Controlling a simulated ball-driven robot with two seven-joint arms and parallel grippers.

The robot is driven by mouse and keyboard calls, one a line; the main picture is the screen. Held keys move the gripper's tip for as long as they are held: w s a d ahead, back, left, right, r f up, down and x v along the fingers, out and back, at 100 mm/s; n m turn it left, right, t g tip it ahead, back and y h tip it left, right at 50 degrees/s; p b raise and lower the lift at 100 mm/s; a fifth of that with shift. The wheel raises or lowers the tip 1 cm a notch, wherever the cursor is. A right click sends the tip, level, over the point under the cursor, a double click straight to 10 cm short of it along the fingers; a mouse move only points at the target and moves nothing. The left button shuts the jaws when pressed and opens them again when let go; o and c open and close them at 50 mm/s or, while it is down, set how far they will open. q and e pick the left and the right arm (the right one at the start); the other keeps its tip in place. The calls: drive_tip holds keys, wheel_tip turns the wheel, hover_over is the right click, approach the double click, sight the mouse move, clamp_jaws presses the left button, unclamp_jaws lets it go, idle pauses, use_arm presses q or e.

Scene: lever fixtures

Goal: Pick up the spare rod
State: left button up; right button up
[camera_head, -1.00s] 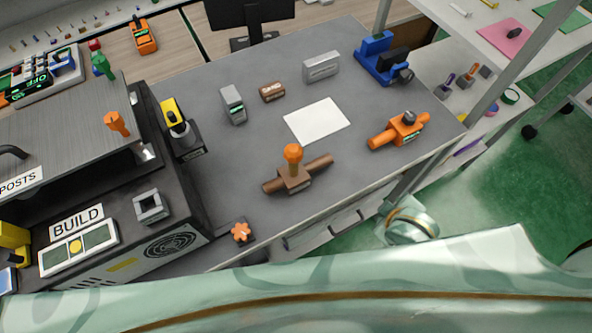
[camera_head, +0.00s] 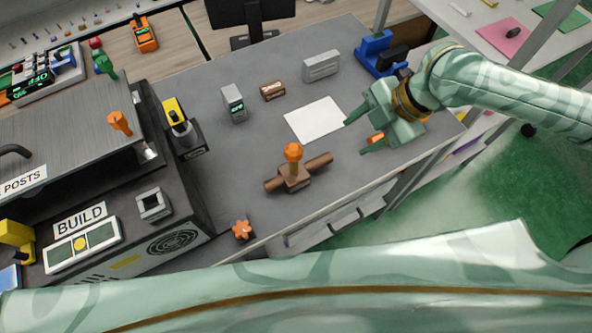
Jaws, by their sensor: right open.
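No thing in view is labelled as the spare rod, so I cannot tell for sure which it is. An orange rod-like fixture (camera_head: 376,138) lies at the right of the grey bench, mostly hidden under my right gripper. My right gripper (camera_head: 356,137) is open, its fingers pointing left; the orange end shows between them in the picture. I cannot tell whether they touch. A brown rod (camera_head: 318,162) runs through a brown block (camera_head: 292,179) with an upright orange-knobbed lever (camera_head: 294,153) at mid-bench, left of the gripper. My left gripper is not in view.
A white sheet (camera_head: 314,120) lies left of the gripper. A blue clamp-like device (camera_head: 376,52) stands behind it. A small grey box (camera_head: 233,102), a brown block (camera_head: 272,91) and a black machine (camera_head: 175,215) are farther left. An orange star knob (camera_head: 242,229) sits at the front edge.

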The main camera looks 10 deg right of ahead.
drive_tip(key=b, duration=0.3)
approach(318, 162)
drive_tip(key=x, duration=0.4)
drive_tip(key=shift+w+f, duration=0.1)
drive_tip(key=shift+f, duration=0.15)
drive_tip(key=b+x, duration=0.1)
drive_tip(key=x, duration=0.4)
drive_tip(key=shift+a+f+b, duration=0.1)
drive_tip(key=shift+a+b, duration=0.05)
drive_tip(key=shift+b, duration=0.2)
clamp_jaws()
